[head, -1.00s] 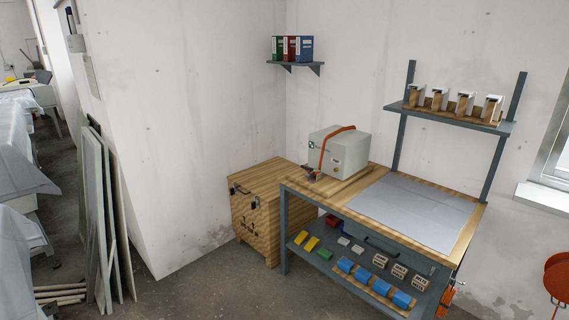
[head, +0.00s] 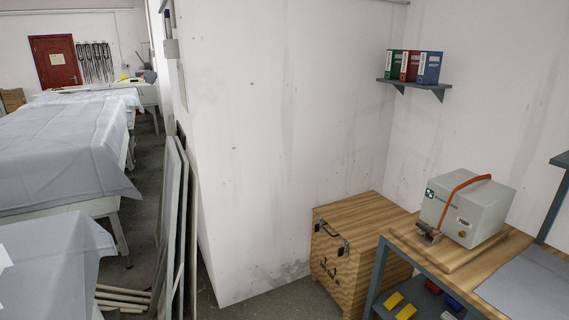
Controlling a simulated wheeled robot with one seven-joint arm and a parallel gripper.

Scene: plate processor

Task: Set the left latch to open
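A wooden crate (head: 372,216) stands on the floor against the wall, right of centre in the head view. Its lid looks shut. A small dark metal left latch (head: 318,225) sits at the top front edge of the crate. A matching right latch (head: 344,248) sits nearer to me on the same edge, with a dark handle between them. Both latches are too small to tell whether they are open or closed. My gripper is not in view.
A workbench (head: 408,250) with a grey machine (head: 466,208) with an orange strap stands close to the crate's right. Boards (head: 176,215) lean on the wall end at left. Sheet-covered tables (head: 65,150) stand further left. Bare floor shows left of the crate.

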